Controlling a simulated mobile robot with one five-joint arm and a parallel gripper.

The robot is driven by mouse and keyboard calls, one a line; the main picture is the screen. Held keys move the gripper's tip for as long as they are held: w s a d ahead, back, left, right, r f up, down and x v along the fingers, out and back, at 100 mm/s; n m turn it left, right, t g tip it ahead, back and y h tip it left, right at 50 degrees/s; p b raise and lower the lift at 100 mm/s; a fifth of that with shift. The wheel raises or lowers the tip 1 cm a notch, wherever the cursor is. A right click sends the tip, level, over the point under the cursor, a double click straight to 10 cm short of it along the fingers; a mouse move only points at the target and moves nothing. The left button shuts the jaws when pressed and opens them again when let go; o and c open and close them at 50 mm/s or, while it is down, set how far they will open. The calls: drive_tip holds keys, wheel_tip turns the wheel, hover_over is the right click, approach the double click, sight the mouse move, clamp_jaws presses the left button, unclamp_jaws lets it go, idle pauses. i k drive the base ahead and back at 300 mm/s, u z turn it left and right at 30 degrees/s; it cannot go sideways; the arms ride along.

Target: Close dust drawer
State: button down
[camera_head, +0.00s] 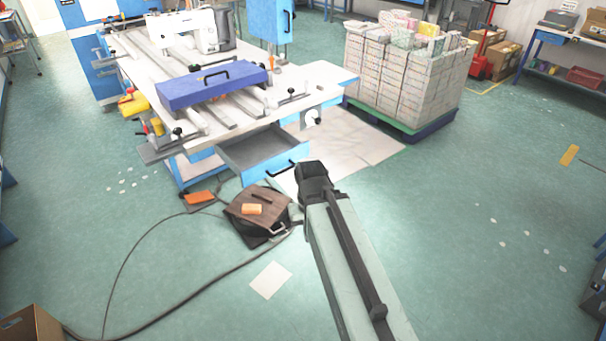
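The dust drawer (262,152) is a grey tray with a light blue front, under the sewing machine table (300,97). It stands pulled out, and its inside shows from above. A black handle (284,168) is on its front. My arm reaches up from the bottom of the view, and its dark end, my gripper (313,182), is just right of and in front of the drawer front. I cannot tell whether it touches the handle. The fingers are not distinct, so their opening is hidden.
A dark bag (258,213) with an orange block on top sits on the floor below the drawer. Cables (190,292) run across the floor at left. A loaded pallet (405,80) stands behind right.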

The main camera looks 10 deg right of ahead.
sight(255, 154)
drive_tip(key=k, duration=0.6)
drive_tip(key=z, duration=0.45)
drive_tip(key=i, duration=1.2)
drive_tip(key=u, duration=2)
